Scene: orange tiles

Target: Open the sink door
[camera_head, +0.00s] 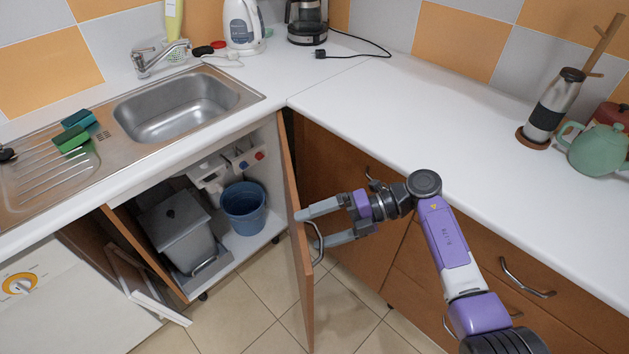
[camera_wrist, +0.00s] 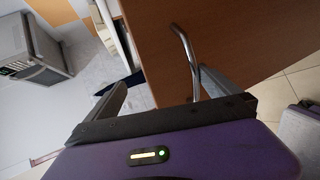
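The sink door (camera_head: 302,270) is brown wood and stands wide open, swung out from the cabinet under the sink and seen almost edge-on. Its curved metal handle (camera_head: 317,243) is on the right-hand face; it also shows in the wrist view (camera_wrist: 186,58). My gripper (camera_head: 316,226) is open at the handle side of the door. In the wrist view one finger (camera_wrist: 112,100) lies left of the handle and the other (camera_wrist: 218,82) lies right of it, close to the handle. Whether either finger touches the door or handle I cannot tell.
The open cabinet holds a grey lidded bin (camera_head: 178,230) and a blue bucket (camera_head: 243,208). A second door panel (camera_head: 143,250) stands open at its left. Brown drawers with handles (camera_head: 526,279) are at right under the white counter (camera_head: 420,115). Tiled floor (camera_head: 250,295) is clear below.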

